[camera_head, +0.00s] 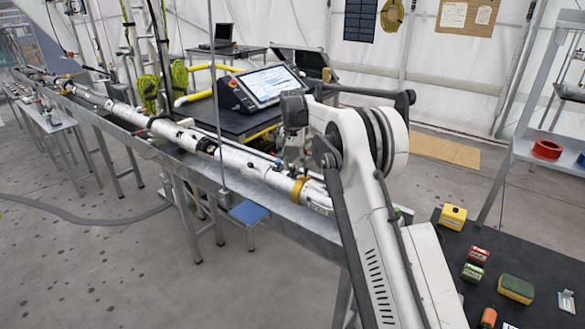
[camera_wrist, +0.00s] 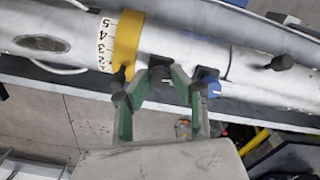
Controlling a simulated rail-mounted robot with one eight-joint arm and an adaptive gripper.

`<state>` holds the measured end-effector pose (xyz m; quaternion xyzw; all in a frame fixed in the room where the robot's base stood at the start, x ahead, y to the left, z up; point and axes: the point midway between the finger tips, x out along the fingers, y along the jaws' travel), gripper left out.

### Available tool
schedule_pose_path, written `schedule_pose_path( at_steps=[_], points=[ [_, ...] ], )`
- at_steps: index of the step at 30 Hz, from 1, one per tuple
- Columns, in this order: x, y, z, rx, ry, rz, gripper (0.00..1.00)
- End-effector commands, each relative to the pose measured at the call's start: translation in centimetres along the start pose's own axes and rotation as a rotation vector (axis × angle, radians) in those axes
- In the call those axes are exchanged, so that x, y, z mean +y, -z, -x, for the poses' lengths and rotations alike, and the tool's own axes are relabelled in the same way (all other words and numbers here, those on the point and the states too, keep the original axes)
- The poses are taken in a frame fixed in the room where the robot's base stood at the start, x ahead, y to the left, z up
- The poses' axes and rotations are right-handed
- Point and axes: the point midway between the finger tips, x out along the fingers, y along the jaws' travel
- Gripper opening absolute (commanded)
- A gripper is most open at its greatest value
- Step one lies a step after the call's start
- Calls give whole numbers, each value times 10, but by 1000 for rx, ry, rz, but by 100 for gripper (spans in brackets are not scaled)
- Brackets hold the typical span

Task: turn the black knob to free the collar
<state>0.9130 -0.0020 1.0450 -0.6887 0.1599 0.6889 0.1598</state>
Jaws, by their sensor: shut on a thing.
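A yellow collar (camera_wrist: 127,45) is around the white tube (camera_wrist: 200,48), beside a printed number scale; the collar also shows in the head view (camera_head: 299,188). My gripper (camera_wrist: 168,76) is just right of the collar, at the tube's lower side. Its green-sided fingers close on a small black knob (camera_wrist: 160,62), mostly hidden by the fingertips. Another dark knob (camera_wrist: 118,77) sticks out at the collar's lower edge, left of the fingers. In the head view, my arm hides part of the tube's near end.
The tube lies along a long metal rail (camera_head: 160,148). A tablet (camera_head: 268,85) stands on a dark bench behind it. A black table (camera_head: 470,300) at right holds small coloured blocks. Another black knob (camera_wrist: 282,62) stands farther right on the tube.

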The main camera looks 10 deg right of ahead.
Motion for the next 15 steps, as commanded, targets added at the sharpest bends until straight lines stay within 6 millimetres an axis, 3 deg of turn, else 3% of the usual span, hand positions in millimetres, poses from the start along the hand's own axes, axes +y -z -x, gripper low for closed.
schedule_pose_path(
  at_steps=[15],
  points=[
    [0, 0, -2, 0, 0, 485, 0]
  ],
)
